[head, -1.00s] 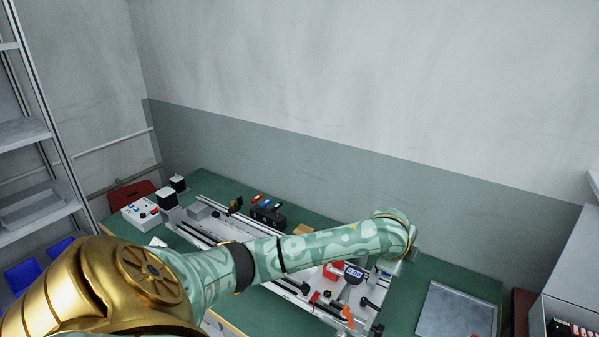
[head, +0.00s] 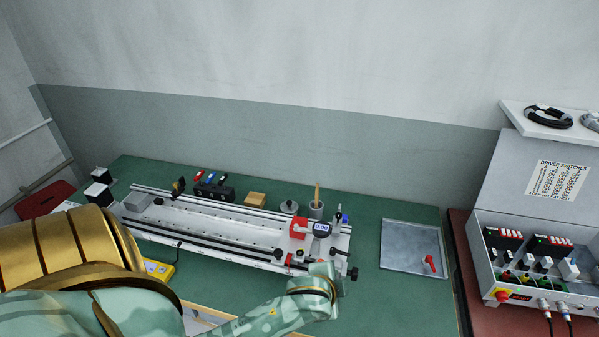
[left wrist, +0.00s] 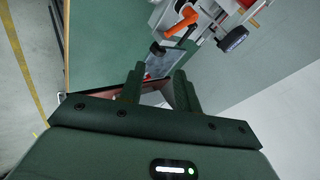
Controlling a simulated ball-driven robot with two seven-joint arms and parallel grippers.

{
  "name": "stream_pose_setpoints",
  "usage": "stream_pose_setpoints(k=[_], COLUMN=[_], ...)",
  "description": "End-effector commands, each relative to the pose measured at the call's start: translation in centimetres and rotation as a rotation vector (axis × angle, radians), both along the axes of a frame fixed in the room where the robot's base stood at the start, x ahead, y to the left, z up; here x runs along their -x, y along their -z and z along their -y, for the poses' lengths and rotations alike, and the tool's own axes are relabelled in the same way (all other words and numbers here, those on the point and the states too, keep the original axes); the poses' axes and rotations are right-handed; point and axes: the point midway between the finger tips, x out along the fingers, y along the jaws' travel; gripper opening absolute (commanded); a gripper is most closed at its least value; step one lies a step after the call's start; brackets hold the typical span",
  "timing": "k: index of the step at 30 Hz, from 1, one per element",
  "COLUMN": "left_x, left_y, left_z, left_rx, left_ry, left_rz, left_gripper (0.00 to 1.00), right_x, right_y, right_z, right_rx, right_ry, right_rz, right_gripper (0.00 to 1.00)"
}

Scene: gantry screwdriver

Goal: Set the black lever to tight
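The gantry rail (head: 210,225) lies along the green bench. At its right end, a small black handle (head: 338,251) stands out near the round display, and a black knob (head: 353,273) sits lower at the corner. I cannot tell which is the black lever, nor its setting. My left arm reaches in front of this end and hides part of it; its fingers do not show in the head view. In the left wrist view my left gripper (left wrist: 158,85) is open and empty. Beyond its fingertips are an orange handle (left wrist: 181,25) and a black knob (left wrist: 157,48). My right gripper is not in view.
A grey plate (head: 408,240) with a red handle (head: 431,263) lies right of the rail. An open switch box (head: 480,250) stands at far right. Bare bench lies around the plate.

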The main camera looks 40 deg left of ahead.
Motion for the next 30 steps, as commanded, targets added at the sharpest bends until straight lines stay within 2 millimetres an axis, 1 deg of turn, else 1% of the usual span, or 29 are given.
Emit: stream_pose_setpoints(k=[1, 9, 12, 15, 21, 28, 29, 30], left_x=[1.1, 6.3, 7.9, 9.0, 10.1, 10.1, 10.1, 10.0], left_y=[0.7, 3.9, 4.8, 5.4, 6.0, 6.0, 6.0, 6.0], left_z=[0.0, 0.4, 0.5, 0.7, 0.8, 0.8, 0.8, 0.8], left_rx=[0.008, 0.044, 0.053, 0.058, 0.060, 0.060, 0.060, 0.060], left_ry=[-0.012, -0.056, -0.064, -0.068, -0.069, -0.069, -0.069, -0.069], left_rz=[-0.019, -0.124, -0.156, -0.180, -0.202, -0.203, -0.203, -0.201], left_gripper=[0.33, 0.33, 0.33, 0.33, 0.33, 0.33, 0.30, 0.20], right_x=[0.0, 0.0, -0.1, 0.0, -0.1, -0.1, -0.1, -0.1], right_y=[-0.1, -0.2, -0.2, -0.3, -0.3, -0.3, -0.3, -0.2], right_z=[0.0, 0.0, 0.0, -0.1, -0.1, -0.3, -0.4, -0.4], right_rx=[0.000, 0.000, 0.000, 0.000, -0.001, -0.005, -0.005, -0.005], right_ry=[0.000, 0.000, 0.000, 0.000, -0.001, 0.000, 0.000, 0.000], right_rz=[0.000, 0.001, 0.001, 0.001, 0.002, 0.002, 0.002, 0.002], right_gripper=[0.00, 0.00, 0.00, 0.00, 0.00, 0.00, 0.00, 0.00])
